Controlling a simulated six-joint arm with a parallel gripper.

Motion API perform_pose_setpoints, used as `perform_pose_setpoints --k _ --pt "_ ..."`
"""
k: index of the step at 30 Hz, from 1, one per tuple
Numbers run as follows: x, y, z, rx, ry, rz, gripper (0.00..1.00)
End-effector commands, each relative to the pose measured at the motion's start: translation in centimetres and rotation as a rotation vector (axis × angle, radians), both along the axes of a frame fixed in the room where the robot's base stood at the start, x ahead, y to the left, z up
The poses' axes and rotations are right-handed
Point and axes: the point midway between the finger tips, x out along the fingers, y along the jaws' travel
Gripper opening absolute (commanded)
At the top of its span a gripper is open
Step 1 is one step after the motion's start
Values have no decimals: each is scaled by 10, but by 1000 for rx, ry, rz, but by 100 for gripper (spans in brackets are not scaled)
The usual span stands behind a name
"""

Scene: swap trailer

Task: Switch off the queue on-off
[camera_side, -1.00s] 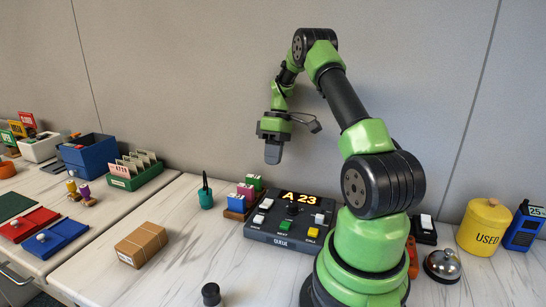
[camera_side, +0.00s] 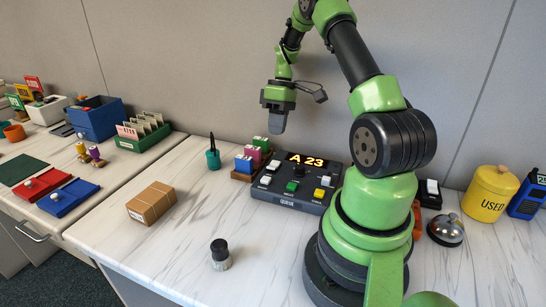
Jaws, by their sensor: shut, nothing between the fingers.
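The queue console (camera_side: 287,203) is a dark box on the white marbled counter, left of my base. Its display (camera_side: 306,160) is lit and reads "A 23". On its sloped top are a green button (camera_side: 292,186), a yellow button (camera_side: 319,193), several white buttons and a dark knob (camera_side: 299,171). I cannot tell which control is the on-off. My gripper (camera_side: 277,123) is shut and empty, above and slightly left of the console, pointing down and touching nothing.
Coloured blocks (camera_side: 245,164) stand just left of the console, with a teal pen cup (camera_side: 213,159) beyond. A bell (camera_side: 446,230) and yellow "USED" canister (camera_side: 490,194) stand right of my base.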

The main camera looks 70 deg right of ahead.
Motion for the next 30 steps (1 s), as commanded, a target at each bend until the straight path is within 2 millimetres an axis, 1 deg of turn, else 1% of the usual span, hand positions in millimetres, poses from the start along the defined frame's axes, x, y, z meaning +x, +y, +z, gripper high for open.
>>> perform_pose_setpoints --k 1,6,9,12,17,26,30 --pt "-1 5 -12 6 4 1 0" --pt "-1 17 -44 4 4 1 0" --pt "-1 22 -58 3 3 0 0" --pt "0 25 -68 1 1 0 0" --pt "0 27 -75 0 0 -1 0" --pt "0 27 -75 -1 0 0 0" --pt "0 30 -80 -1 -1 0 0"
